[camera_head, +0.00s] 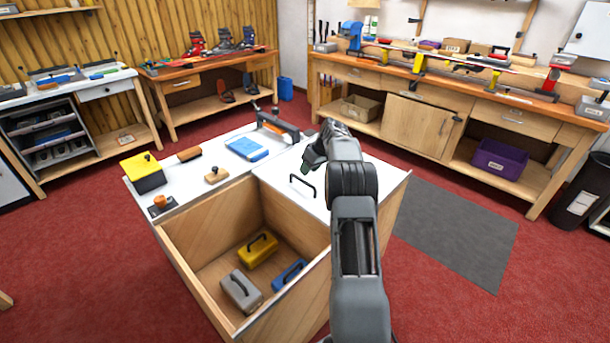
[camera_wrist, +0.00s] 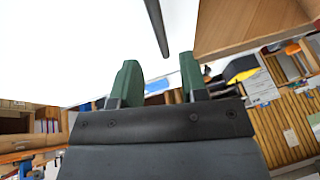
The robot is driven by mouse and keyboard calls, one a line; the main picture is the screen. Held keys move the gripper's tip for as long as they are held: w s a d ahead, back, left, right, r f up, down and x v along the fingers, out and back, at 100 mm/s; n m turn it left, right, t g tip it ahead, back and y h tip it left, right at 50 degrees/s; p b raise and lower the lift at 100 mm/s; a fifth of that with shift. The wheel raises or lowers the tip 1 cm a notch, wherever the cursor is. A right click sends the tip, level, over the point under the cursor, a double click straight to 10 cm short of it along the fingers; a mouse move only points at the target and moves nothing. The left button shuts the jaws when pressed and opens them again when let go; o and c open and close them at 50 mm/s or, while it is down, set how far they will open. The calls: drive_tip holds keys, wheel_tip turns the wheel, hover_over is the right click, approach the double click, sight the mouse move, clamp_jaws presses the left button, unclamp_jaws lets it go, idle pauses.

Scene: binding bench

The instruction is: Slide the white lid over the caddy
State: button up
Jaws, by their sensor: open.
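The white lid (camera_head: 274,173) lies flat over the right part of the wooden caddy (camera_head: 192,275). It carries a dark bar handle (camera_head: 302,187), which also shows in the wrist view (camera_wrist: 157,26). The front-left compartment is uncovered and holds a yellow case (camera_head: 258,250), a grey case (camera_head: 240,291) and a blue case (camera_head: 289,274). My gripper (camera_head: 312,158) is above the lid, near and beyond the handle in the head view. Its green fingertips are apart in the wrist view (camera_wrist: 160,80), with nothing between them. My arm hides part of the lid's right side.
Behind the compartment, a white top holds a yellow-and-black block (camera_head: 143,172), brushes, a blue pad (camera_head: 247,148) and a dark clamp-like tool (camera_head: 278,127). Workbenches line the walls. Red floor and a grey mat (camera_head: 455,232) lie clear at the right.

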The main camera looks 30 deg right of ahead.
drive_tip(key=v, duration=0.8)
drive_tip(key=shift+s+d+r+p, duration=0.15)
drive_tip(key=shift+r+p, duration=0.15)
drive_tip(key=shift+p, duration=0.15)
drive_tip(key=s+a+f+m+g+h+p, duration=0.1)
drive_tip(key=s+a+f+m+g, duration=0.1)
drive_tip(key=s+a+f+m, duration=0.25)
drive_tip(key=s+a+r+n+t+h+p, duration=0.1)
drive_tip(key=s+a+r+p, duration=0.4)
drive_tip(key=s+a+r, duration=0.4)
drive_tip(key=s+a+r+n+h+p, duration=0.1)
drive_tip(key=s+a+r+p, duration=0.5)
drive_tip(key=s+a, duration=0.8)
drive_tip(key=s+r, duration=0.3)
drive_tip(key=shift+a+t, duration=0.3)
drive_tip(key=shift+t, duration=0.1)
